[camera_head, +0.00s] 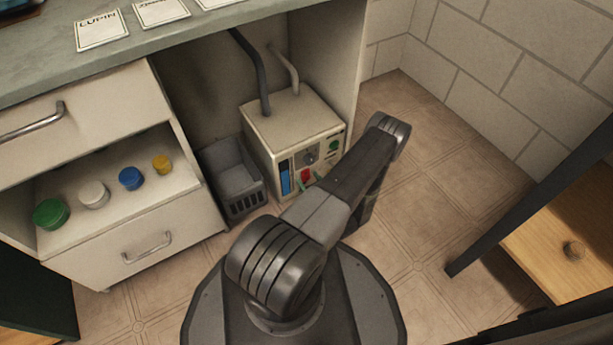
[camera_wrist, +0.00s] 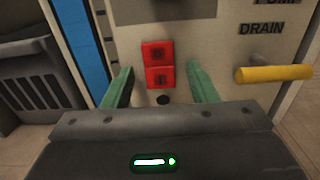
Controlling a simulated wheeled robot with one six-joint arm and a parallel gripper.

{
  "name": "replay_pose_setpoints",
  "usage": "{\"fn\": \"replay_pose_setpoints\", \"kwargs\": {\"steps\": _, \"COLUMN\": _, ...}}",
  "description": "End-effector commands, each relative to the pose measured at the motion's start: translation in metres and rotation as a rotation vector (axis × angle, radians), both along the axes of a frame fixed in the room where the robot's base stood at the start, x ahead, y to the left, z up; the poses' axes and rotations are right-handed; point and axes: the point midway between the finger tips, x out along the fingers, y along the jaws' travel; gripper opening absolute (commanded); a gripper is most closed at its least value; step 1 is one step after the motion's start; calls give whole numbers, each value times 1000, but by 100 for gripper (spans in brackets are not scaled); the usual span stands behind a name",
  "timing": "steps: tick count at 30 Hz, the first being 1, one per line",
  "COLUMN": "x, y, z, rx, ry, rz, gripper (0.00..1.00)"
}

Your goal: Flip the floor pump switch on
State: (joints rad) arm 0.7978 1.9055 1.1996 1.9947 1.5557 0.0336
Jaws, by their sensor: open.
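The floor pump (camera_head: 287,117) is a cream box standing on the floor under the counter. On its front panel is a red rocker switch (camera_wrist: 158,52), a two-part red block with dark marks too blurred to read. The switch also shows small in the head view (camera_head: 305,174). My gripper (camera_wrist: 159,72) is open, its two green fingers on either side of the switch's lower half, with nothing held. I cannot tell whether a finger touches the panel, or which way the switch is set.
Right of the switch is a yellow lever (camera_wrist: 273,73) under the label "DRAIN". A blue gauge strip (camera_wrist: 80,40) is to its left. A grey basket (camera_head: 236,178) stands beside the pump. Two hoses rise from the pump's top. The tiled floor (camera_head: 420,190) to the right is clear.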

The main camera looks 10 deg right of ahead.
Motion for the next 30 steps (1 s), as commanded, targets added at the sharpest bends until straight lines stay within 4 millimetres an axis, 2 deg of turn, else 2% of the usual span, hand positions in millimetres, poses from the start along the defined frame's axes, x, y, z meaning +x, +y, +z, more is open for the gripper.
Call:
{"fn": "replay_pose_setpoints", "kwargs": {"steps": 9, "x": 1, "y": 1, "z": 0, "rx": 0, "ry": 0, "rz": -1, "gripper": 53}}
{"fn": "replay_pose_setpoints", "kwargs": {"steps": 16, "x": 1, "y": 0, "z": 0, "rx": 0, "ry": 0, "rz": -1, "gripper": 8}}
{"fn": "replay_pose_setpoints", "kwargs": {"steps": 22, "x": 1, "y": 1, "z": -2, "rx": 13, "ry": -33, "rz": -1, "gripper": 8}}
{"fn": "replay_pose_setpoints", "kwargs": {"steps": 30, "x": 2, "y": 2, "z": -7, "rx": 73, "ry": -199, "rz": -1, "gripper": 8}}
